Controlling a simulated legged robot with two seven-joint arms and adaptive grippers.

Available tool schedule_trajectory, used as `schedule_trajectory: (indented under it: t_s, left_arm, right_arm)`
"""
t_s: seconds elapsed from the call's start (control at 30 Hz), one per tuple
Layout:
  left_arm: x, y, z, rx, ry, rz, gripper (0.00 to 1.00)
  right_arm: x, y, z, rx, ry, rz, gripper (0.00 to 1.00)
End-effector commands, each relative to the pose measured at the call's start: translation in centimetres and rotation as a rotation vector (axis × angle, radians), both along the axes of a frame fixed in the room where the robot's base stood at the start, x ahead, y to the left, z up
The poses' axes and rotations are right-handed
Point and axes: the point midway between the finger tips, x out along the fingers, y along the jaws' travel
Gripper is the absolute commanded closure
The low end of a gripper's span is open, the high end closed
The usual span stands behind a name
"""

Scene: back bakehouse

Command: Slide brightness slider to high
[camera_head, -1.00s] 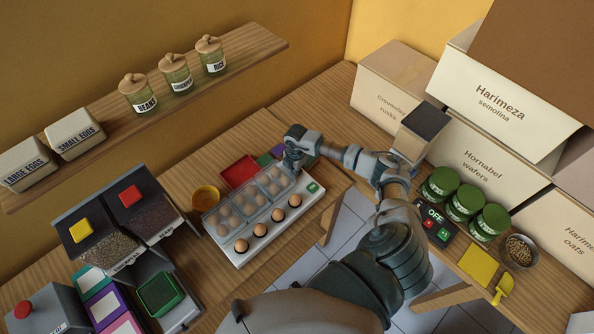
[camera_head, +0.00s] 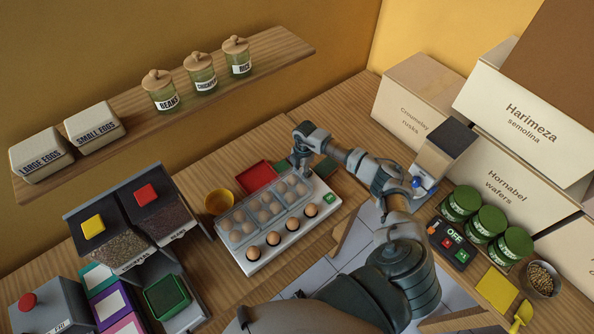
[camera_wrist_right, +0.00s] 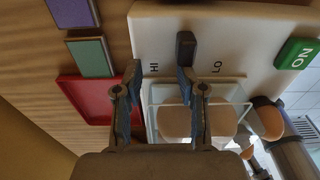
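The white egg candling box (camera_head: 290,232) with several eggs under a clear cover stands on the table in the head view. In the right wrist view its white panel (camera_wrist_right: 260,30) carries the marks HI and LO. A dark slider knob (camera_wrist_right: 186,45) sits between the marks, and the green ON button (camera_wrist_right: 297,54) is to the right. My right gripper (camera_wrist_right: 160,72) is open and empty over the panel's edge; its right fingertip is close to or touching the knob, I cannot tell which. In the head view my right gripper (camera_head: 301,172) hides the slider. My left gripper is out of view.
A red tray (camera_head: 256,176) and a yellow bowl (camera_head: 218,202) lie close to the box. Grain dispensers (camera_head: 120,228) stand left. Several green-lidded jars (camera_head: 486,224) and a control pad (camera_head: 454,238) are on the right. A shelf (camera_head: 285,45) runs above.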

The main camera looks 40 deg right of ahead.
Motion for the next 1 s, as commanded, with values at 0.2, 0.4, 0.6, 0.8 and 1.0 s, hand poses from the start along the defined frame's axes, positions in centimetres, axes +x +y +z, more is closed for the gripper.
schedule_trajectory:
  t_s: [0.2,0.4,0.6,0.8,1.0]
  left_arm:
    - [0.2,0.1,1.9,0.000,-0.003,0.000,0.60]
    - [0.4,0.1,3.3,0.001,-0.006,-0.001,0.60]
    - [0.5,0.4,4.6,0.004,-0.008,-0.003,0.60]
    - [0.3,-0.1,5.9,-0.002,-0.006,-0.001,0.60]
    - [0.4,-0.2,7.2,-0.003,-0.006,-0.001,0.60]
  right_arm:
    - [0.1,-1.5,2.7,-0.032,-0.007,-0.016,0.58]
    - [0.2,-1.3,4.7,-0.033,-0.013,-0.017,0.58]
    - [0.2,-0.5,6.1,-0.031,-0.009,-0.013,0.58]
    - [0.3,0.2,7.6,-0.034,-0.007,-0.010,0.58]
    - [0.2,0.6,9.2,-0.035,-0.008,-0.009,0.58]
